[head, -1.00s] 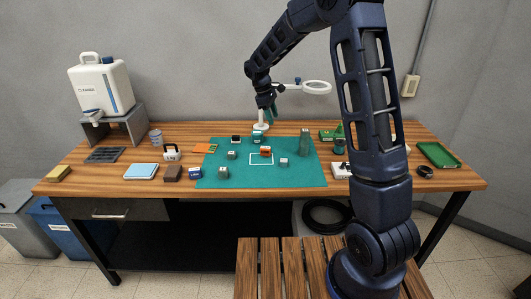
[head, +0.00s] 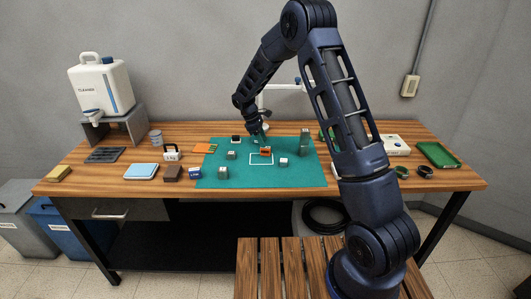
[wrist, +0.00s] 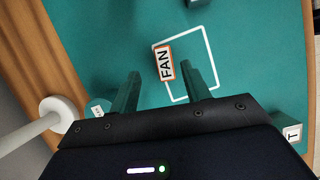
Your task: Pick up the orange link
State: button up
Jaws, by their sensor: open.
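The orange link (head: 266,152) is a small orange block on the green mat (head: 210,178), at the back edge of a white outlined rectangle. In the wrist view the orange link (wrist: 164,63) shows a white top face lettered FAN with an orange border, lying across one side of the white outline. My gripper (head: 260,138) is just behind and above it in the head view. In the wrist view my gripper (wrist: 162,82) has its two green fingers spread apart with nothing between them; the link is beyond the tips.
Several small grey-green labelled blocks stand around the mat, including one (head: 284,162) to the right of the link and a taller one (head: 304,141) behind it. A white lamp-like stand (wrist: 55,115) is close to my gripper's left. The mat's front is mostly clear.

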aim_at(265, 151)
jog(key=shift+s+a+x, duration=0.1)
jog(key=shift+s+x, duration=0.05)
jog(key=shift+x, duration=1.15)
jog(key=shift+s+a+x, duration=0.1)
jog(key=shift+a+x, duration=0.05)
jog(key=shift+x, duration=1.2)
grip_shut()
